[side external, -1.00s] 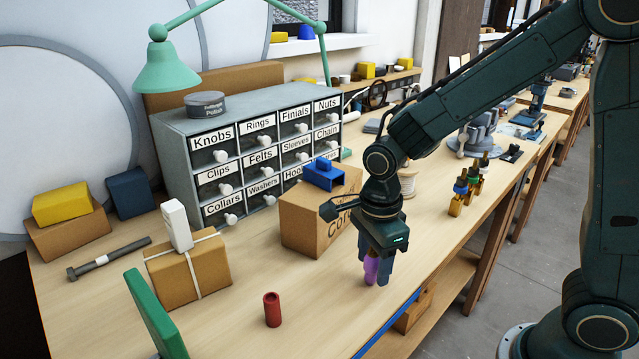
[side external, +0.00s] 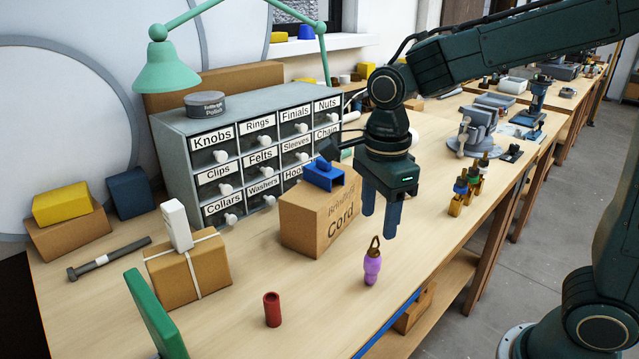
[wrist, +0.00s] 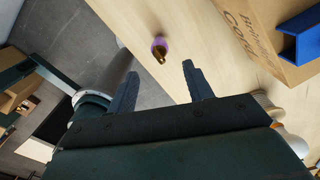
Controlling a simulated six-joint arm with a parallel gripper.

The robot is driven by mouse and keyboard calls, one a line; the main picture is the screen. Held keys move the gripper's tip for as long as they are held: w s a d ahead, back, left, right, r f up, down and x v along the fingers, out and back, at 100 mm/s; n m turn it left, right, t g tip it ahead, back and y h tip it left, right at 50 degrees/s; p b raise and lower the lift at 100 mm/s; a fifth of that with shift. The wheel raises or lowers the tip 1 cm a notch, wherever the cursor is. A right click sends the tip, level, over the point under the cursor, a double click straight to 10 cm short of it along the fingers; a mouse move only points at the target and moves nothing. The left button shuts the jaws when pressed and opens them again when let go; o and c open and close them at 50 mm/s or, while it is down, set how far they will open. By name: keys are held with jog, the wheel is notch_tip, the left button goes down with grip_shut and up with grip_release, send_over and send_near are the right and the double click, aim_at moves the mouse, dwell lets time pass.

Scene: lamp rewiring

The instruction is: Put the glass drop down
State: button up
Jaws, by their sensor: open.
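The glass drop (side external: 372,267) is a purple piece with a brown hook on top. It stands upright on the bench top, to the right of the red cylinder, hook upward. In the wrist view the drop (wrist: 159,47) shows from above, beyond my fingertips. My gripper (side external: 379,222) is open and empty, above and just behind the drop, apart from it. Its two fingers also show in the wrist view (wrist: 160,75), spread apart with nothing between them.
A cardboard cord box (side external: 318,222) with a blue bracket (side external: 325,176) on it stands left of my gripper. A red cylinder (side external: 272,309) stands nearer the front. Several small colored fittings (side external: 466,187) stand to the right. Bench top around the drop is clear.

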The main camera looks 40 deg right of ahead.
jog(key=shift+r, duration=0.95)
jog(key=shift+s, duration=0.1)
jog(key=s+d+r+n+t, duration=0.1)
jog(key=s+d+n+t, duration=0.1)
jog(key=s+n, duration=0.5)
jog(key=s+d+r+n+t, duration=0.2)
jog(key=s+n, duration=0.5)
jog(key=n, duration=0.8)
jog(key=shift+d+t, duration=0.8)
jog(key=shift+d, duration=0.3)
jog(key=shift+r, duration=0.1)
